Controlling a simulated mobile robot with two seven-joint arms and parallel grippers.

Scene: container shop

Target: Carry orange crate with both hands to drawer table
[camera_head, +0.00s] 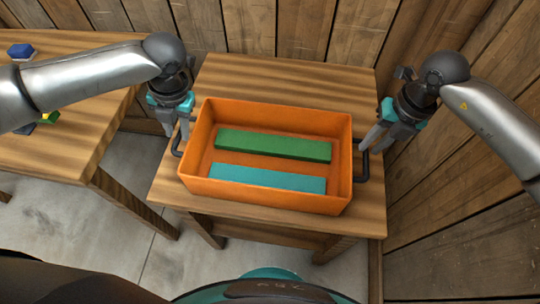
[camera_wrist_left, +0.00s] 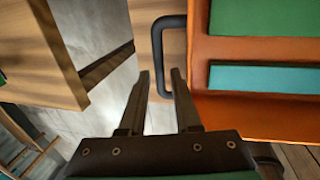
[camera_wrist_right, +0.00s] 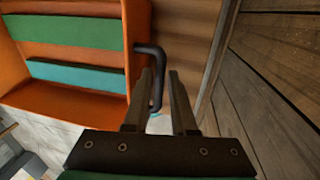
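The orange crate (camera_head: 265,196) sits on a wooden table (camera_head: 290,80) and holds a green block (camera_head: 273,146) and a teal block (camera_head: 267,178). It has a black handle on each end. My left gripper (camera_head: 183,132) is open at the left handle (camera_head: 177,141); in the left wrist view the handle (camera_wrist_left: 157,50) reaches down toward the fingers (camera_wrist_left: 160,80). My right gripper (camera_head: 375,140) is at the right handle (camera_head: 363,165). In the right wrist view its fingers (camera_wrist_right: 160,80) are apart, with the handle (camera_wrist_right: 158,90) between them or just in front.
A second wooden table (camera_head: 60,80) stands at the left with a blue object (camera_head: 20,50) and a yellow-green object (camera_head: 48,117) on it. A gap of grey floor (camera_head: 125,170) lies between the tables. Plank walls (camera_head: 440,190) stand close behind and at the right.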

